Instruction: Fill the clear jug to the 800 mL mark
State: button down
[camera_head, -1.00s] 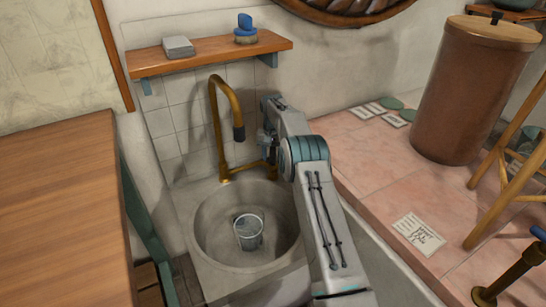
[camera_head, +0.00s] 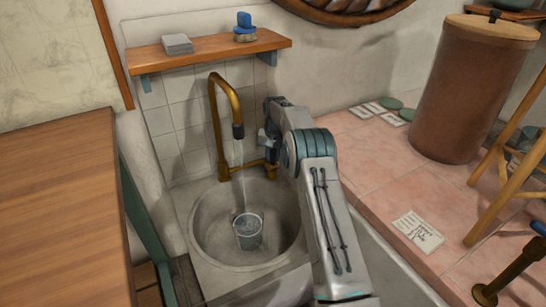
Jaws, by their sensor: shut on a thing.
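The clear jug (camera_head: 248,234) stands upright in the round stone sink basin (camera_head: 206,240). Its markings are too small to read. The brass tap (camera_head: 221,130) arches over the basin, and a thin stream of water (camera_head: 242,178) falls from its dark spout into the jug. My gripper (camera_head: 268,150) is at the right of the tap, by its side handle (camera_head: 262,167), and is shut on that handle. My wrist partly hides the fingers and the handle.
A wooden shelf (camera_head: 205,52) above the tap holds grey folded cloths (camera_head: 177,44) and a blue-topped item (camera_head: 245,28). A wooden counter (camera_head: 60,200) is at left. A pink tiled counter (camera_head: 380,165) with a tall brown container (camera_head: 465,95) is at right.

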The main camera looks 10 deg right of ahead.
jog(key=c, duration=1.2)
grip_release()
jog(key=shift+c, duration=0.2)
jog(key=shift+r, duration=0.1)
notch_tip(320, 180, up, 14)
jog(key=s+p, duration=0.1)
jog(key=p, duration=0.2)
jog(key=shift+d+f+p, duration=0.2)
jog(key=shift+d+p, duration=0.05)
jog(key=shift+p, duration=0.15)
jog(key=shift+s, duration=0.1)
